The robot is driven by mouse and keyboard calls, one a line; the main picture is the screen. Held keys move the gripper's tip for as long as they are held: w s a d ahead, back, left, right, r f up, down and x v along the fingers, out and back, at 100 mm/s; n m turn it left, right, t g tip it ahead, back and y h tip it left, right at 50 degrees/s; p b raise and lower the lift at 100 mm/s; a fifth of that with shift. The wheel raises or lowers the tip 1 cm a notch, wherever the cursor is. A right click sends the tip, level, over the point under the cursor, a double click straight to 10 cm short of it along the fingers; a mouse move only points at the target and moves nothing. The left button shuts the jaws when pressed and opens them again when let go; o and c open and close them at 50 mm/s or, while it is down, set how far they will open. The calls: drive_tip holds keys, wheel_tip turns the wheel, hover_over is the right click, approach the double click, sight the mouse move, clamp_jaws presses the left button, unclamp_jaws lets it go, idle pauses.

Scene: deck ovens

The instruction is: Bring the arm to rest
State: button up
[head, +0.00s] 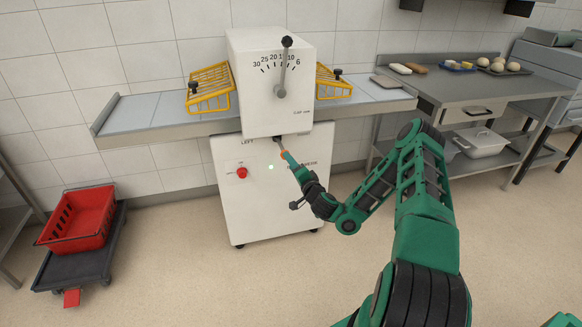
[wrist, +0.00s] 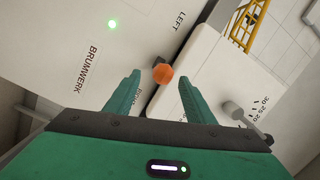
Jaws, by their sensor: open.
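My gripper (head: 288,158) is in front of the white machine (head: 268,200), just below its upper housing. In the wrist view my gripper (wrist: 159,88) has its two green fingers spread apart. An orange knob (wrist: 162,73) shows between the fingertips, with the fingers apart from it on both sides. How far the knob lies beyond the tips I cannot tell. In the head view the orange knob (head: 284,153) is small and partly merged with my gripper's tip. My green arm reaches in from the lower right, bent at the elbow.
A dial lever (head: 283,70) and yellow guards (head: 210,88) are on the machine. A red button (head: 241,172) is on its front. A red crate (head: 78,218) sits on a dolly left. Floor in front is clear.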

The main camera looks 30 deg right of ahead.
drive_tip(key=shift+s+r, duration=0.1)
drive_tip(key=shift+s, duration=0.2)
idle(0.4)
